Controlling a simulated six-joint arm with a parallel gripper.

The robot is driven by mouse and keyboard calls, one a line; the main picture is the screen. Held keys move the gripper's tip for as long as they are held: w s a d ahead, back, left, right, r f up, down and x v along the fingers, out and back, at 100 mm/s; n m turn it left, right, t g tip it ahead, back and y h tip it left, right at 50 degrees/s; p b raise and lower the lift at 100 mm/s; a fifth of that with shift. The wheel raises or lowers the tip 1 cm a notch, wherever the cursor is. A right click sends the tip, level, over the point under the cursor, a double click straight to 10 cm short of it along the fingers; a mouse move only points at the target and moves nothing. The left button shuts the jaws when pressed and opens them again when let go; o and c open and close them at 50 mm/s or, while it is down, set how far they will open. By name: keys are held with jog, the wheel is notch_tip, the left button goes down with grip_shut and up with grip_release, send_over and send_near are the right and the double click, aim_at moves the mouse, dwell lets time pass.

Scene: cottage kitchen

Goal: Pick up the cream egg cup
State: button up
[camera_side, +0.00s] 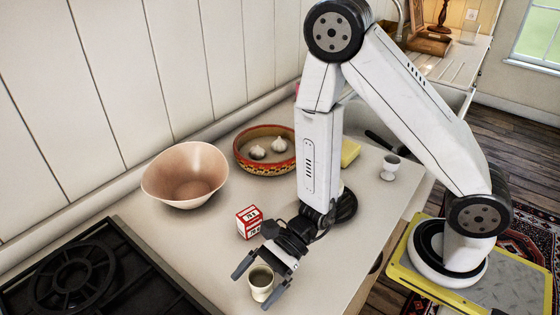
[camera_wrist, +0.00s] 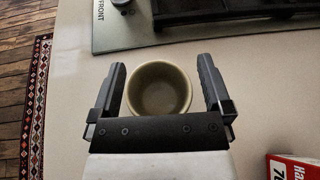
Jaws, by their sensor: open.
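The cream egg cup (camera_side: 261,284) stands upright on the counter near the stove in the side view. In the wrist view the egg cup (camera_wrist: 159,89) shows from above, its round rim between the two fingers. My gripper (camera_side: 261,279) is open, with one finger on each side of the cup. The wrist view also shows my gripper (camera_wrist: 163,92) with a narrow gap visible between each finger and the rim. The cup looks empty; its lower part is hidden in the wrist view.
A red and white box (camera_side: 249,222) stands close behind my gripper. A pink bowl (camera_side: 186,174), a patterned dish (camera_side: 240,160) with garlic, and a grey-white egg cup (camera_side: 390,167) stand farther back. The black stove (camera_side: 124,262) is at left. Counter (camera_side: 330,270) to the right is clear.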

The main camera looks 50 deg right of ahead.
jog(key=shift+c, duration=0.2)
jog(key=c, duration=1.2)
jog(key=shift+r, duration=0.25)
jog(key=shift+r, duration=4.75)
